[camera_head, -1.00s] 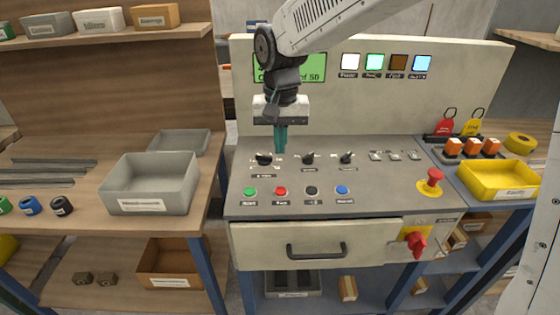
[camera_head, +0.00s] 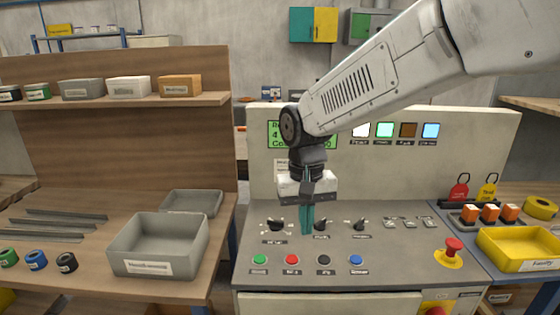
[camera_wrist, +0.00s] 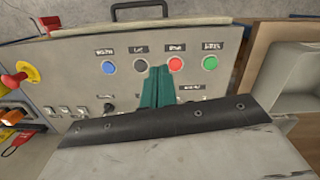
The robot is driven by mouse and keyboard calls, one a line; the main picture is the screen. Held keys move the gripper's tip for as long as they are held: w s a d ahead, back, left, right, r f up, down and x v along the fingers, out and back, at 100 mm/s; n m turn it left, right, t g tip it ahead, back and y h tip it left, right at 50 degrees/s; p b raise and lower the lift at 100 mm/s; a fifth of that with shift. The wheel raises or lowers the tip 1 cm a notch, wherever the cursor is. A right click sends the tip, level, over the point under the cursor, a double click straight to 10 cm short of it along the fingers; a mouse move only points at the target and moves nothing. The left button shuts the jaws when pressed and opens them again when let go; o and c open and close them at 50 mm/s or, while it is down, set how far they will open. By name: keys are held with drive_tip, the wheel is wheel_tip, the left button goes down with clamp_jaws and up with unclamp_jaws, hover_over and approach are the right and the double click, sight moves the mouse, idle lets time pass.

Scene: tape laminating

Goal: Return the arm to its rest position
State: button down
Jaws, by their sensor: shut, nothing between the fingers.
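My gripper (camera_head: 307,218) hangs fingers-down in front of the control panel (camera_head: 380,262), with its teal fingers together and nothing between them. In the head view the fingers overlap the panel between the left knob (camera_head: 276,225) and the middle knob (camera_head: 321,226). In the wrist view the shut fingers (camera_wrist: 156,88) point towards the row of push buttons, near the black one (camera_wrist: 140,65) and the red one (camera_wrist: 175,64). I cannot tell how high the tips are above the panel. My white arm reaches in from the upper right and partly covers the green display (camera_head: 288,134).
A grey bin (camera_head: 160,244) stands on the wooden bench at left. A red emergency stop (camera_head: 453,247) rises from the panel's right side. A yellow tray (camera_head: 520,248) and orange blocks (camera_head: 490,213) are further right. An upright back panel (camera_head: 465,165) stands behind the controls.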

drive_tip(key=s+d+r+t, duration=0.1)
drive_tip(key=s+d+r, duration=0.1)
drive_tip(key=s+d, duration=0.8)
drive_tip(key=s+d+r+m+t, duration=0.1)
drive_tip(key=s+d+r, duration=0.1)
drive_tip(key=s+d, duration=0.8)
drive_tip(key=shift+s+r, duration=0.3)
drive_tip(key=shift+s, duration=1.5)
drive_tip(key=c, duration=2.1)
unclamp_jaws()
drive_tip(key=shift+d, duration=0.1)
drive_tip(key=shift+c, duration=0.2)
